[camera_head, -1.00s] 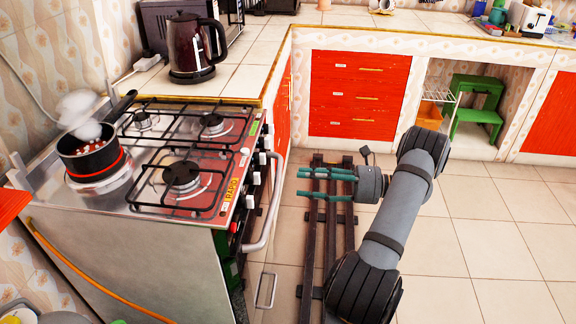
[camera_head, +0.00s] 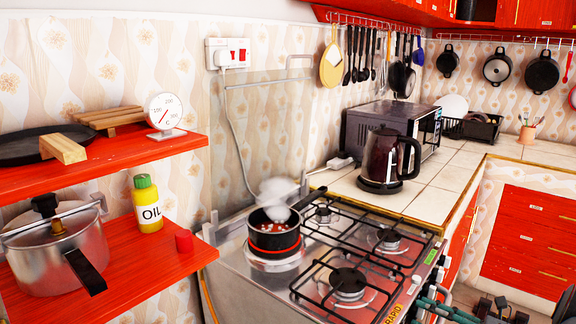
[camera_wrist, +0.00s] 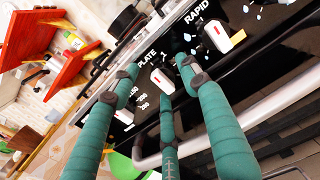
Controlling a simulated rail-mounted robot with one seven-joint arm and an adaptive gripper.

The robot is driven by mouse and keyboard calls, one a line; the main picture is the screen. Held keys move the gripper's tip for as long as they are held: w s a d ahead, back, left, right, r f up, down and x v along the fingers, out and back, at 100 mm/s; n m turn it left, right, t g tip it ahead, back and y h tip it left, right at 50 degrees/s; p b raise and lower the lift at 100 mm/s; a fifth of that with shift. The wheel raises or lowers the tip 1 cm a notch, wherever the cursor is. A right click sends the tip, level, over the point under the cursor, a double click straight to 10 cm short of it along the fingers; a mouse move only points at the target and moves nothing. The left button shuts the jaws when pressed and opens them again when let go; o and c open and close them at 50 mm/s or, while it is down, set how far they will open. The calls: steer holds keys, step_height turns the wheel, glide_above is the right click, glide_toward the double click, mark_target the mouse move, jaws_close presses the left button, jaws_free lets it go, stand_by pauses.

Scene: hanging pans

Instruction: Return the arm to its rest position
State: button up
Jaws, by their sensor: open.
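My gripper (camera_head: 440,309) shows at the bottom right edge of the head view, with its teal fingers low beside the front of the stove (camera_head: 350,265). In the wrist view my gripper (camera_wrist: 165,88) has its three teal fingers spread apart, with nothing between them. Behind the fingers are the black control panel (camera_wrist: 180,45) with its white knobs and the oven handle (camera_wrist: 250,118). Whether a finger touches the panel or handle, I cannot tell. Most of my arm is outside the head view.
A steaming black pot (camera_head: 273,235) stands on the stove's left rear plate. Red shelves (camera_head: 100,160) at left hold a pressure cooker (camera_head: 55,250) and an oil bottle (camera_head: 148,205). A kettle (camera_head: 388,160) stands on the counter. Pans (camera_head: 497,67) hang on the back wall.

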stand_by(0.3)
steer(key=v, duration=1.2)
steer(key=w+a+m+p, duration=0.1)
steer(key=w+a+m, duration=0.3)
steer(key=m, duration=0.7)
steer(key=w+a+m+p, duration=0.2)
steer(key=w+a+m, duration=0.2)
steer(key=m, duration=0.8)
steer(key=shift+a+f+p, duration=0.3)
steer(key=shift+a+f, duration=0.1)
steer(key=shift+f, duration=0.05)
